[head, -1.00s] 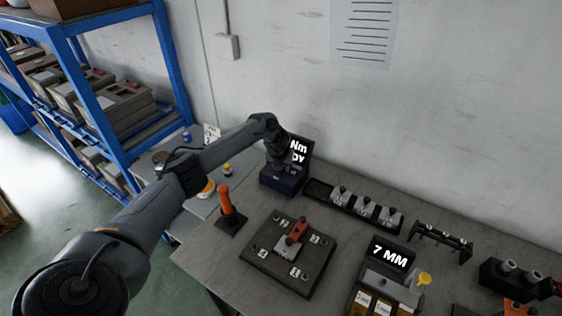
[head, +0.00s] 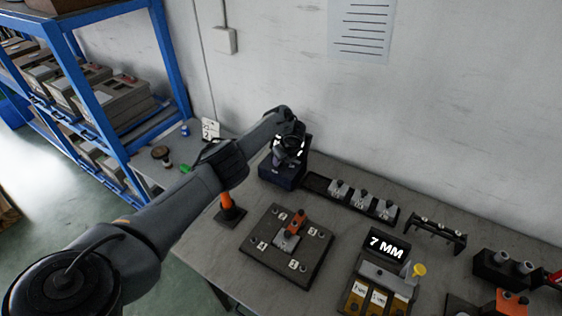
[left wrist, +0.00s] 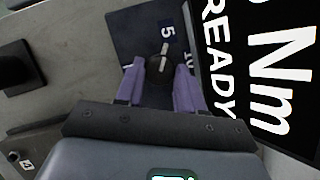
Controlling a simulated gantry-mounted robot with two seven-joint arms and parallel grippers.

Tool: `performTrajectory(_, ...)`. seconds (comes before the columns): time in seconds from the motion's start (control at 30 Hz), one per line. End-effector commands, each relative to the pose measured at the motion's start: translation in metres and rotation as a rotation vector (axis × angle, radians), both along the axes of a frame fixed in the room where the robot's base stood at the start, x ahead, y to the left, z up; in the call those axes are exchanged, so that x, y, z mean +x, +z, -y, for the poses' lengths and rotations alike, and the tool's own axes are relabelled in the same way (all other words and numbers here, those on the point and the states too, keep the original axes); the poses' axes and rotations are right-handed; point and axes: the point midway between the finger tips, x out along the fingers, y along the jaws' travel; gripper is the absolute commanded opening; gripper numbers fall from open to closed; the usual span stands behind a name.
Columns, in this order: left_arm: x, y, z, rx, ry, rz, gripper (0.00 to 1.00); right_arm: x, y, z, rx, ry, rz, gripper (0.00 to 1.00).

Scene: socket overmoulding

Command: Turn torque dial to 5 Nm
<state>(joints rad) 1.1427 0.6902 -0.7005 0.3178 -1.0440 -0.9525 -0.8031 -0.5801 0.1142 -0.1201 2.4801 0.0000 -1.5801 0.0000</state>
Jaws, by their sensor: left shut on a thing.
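The torque unit (head: 280,176) is a dark blue box with an upright black display, at the back of the bench near the wall. In the left wrist view its black display (left wrist: 262,60) shows "READY" and "Nm"; the number is cut off. The dark round dial (left wrist: 160,58) has a white pointer line directed roughly at the "5" label (left wrist: 167,33); a "10" label (left wrist: 188,58) is to its right. My left gripper (left wrist: 159,72) has its purple fingers on either side of the dial and is shut on it. In the head view my left gripper (head: 286,158) hides the dial. My right gripper is out of view.
A dark fixture plate (head: 262,245), an orange-handled tool (head: 229,205) and a long tray of grey parts (head: 318,185) stand near the arm. A "7 MM" display unit (head: 388,247) and a black rack (head: 437,236) are farther right. The wall is close behind.

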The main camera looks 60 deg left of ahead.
Motion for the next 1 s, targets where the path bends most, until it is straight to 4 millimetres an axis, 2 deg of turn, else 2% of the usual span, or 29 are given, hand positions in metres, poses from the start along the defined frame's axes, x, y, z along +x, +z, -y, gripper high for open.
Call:
performTrajectory(0.6, 0.0006, 0.0005, -0.0002, 0.0, 0.049, 0.001, 0.07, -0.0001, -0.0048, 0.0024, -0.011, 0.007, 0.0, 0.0)
performTrajectory(0.63, 0.0006, 0.0005, -0.0002, 0.0, 0.049, 0.001, 0.39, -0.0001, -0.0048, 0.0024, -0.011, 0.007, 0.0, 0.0)
performTrajectory(0.7, 0.0006, 0.0005, -0.0002, 0.0, 0.048, 0.001, 0.5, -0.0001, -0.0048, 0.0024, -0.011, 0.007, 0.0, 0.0)
performTrajectory(0.8, 0.0005, 0.0004, -0.0003, 0.0, 0.048, 0.001, 0.63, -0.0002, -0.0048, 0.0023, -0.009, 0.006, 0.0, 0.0)
performTrajectory(1.0, 0.0004, 0.0002, -0.0002, 0.0, 0.048, 0.0, 0.63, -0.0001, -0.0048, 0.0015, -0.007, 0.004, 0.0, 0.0)
